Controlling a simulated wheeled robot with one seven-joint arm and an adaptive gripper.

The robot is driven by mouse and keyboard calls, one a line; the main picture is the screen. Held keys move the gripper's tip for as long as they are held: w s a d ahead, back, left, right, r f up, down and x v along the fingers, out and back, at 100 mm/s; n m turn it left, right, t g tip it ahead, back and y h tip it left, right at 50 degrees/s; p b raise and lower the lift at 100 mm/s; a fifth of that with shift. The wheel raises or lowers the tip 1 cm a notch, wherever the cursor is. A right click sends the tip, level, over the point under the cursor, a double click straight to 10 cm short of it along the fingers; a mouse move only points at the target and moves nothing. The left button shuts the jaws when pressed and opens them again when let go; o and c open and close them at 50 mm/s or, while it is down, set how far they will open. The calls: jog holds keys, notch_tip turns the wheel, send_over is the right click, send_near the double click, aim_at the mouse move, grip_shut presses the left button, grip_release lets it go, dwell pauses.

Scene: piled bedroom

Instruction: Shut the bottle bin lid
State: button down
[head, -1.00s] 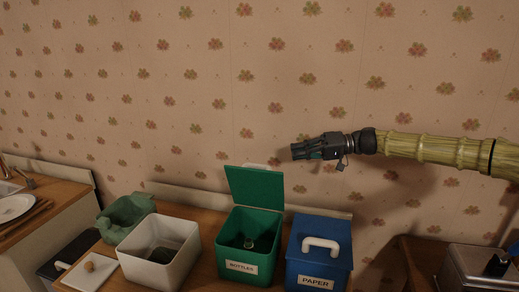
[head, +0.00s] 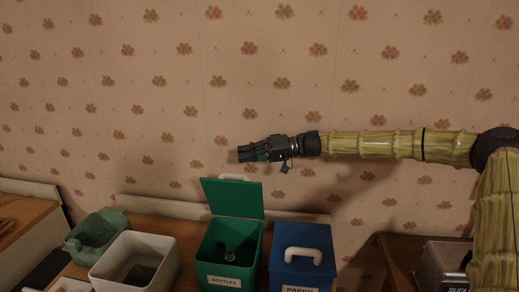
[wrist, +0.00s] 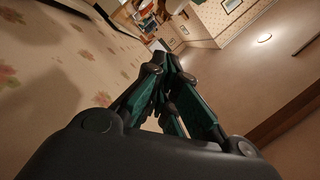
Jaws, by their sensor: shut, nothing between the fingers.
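The green bottle bin (head: 226,262), labelled "BOTTLES", stands on the wooden top in the head view. Its green lid (head: 233,198) is open, raised at the back and leaning near the wall.
A blue bin labelled "PAPER" (head: 302,263) with a white handle stands right of the green bin. An open white bin (head: 110,278) and a crumpled green container (head: 97,236) stand left. The air above the bins is free.

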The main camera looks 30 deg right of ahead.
jog(key=shift+s+a+f+p, duration=0.8)
jog(key=shift+s+a+f, duration=0.2)
jog(key=shift+s+f, duration=0.25)
jog(key=shift+d, duration=0.15)
jog(key=shift+f+b, duration=0.15)
jog(key=shift+b, duration=0.2)
